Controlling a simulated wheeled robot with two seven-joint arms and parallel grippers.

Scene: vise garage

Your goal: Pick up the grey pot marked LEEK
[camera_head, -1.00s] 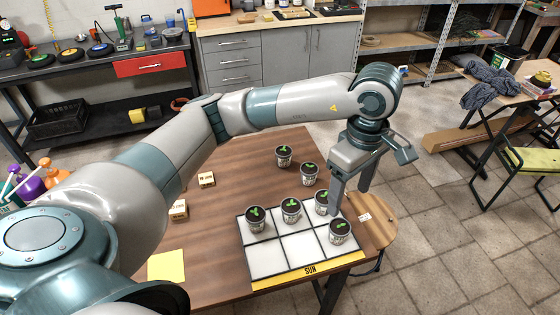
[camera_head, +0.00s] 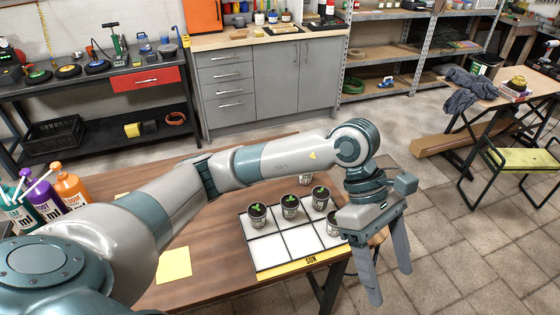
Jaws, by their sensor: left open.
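Several small grey pots with dark soil and green sprouts stand on a white-celled tray (camera_head: 267,254) with a yellow SUN strip. I see a left pot (camera_head: 257,217), a middle pot (camera_head: 290,208), a back right pot (camera_head: 320,199) and a front right pot (camera_head: 332,226) partly behind my gripper. Another pot (camera_head: 305,178) is mostly hidden behind my left arm. The labels are too small to read, so I cannot tell which says LEEK. My left gripper (camera_head: 390,284) is open and empty, fingers pointing down, to the right of the tray. My right gripper is out of view.
The wooden table (camera_head: 215,240) carries the tray and a yellow note (camera_head: 174,265). Purple (camera_head: 43,201) and orange (camera_head: 70,187) bottles stand at its left. My left arm crosses over the table. A round stool, mostly hidden, stands behind the gripper. Tiled floor lies open at the right.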

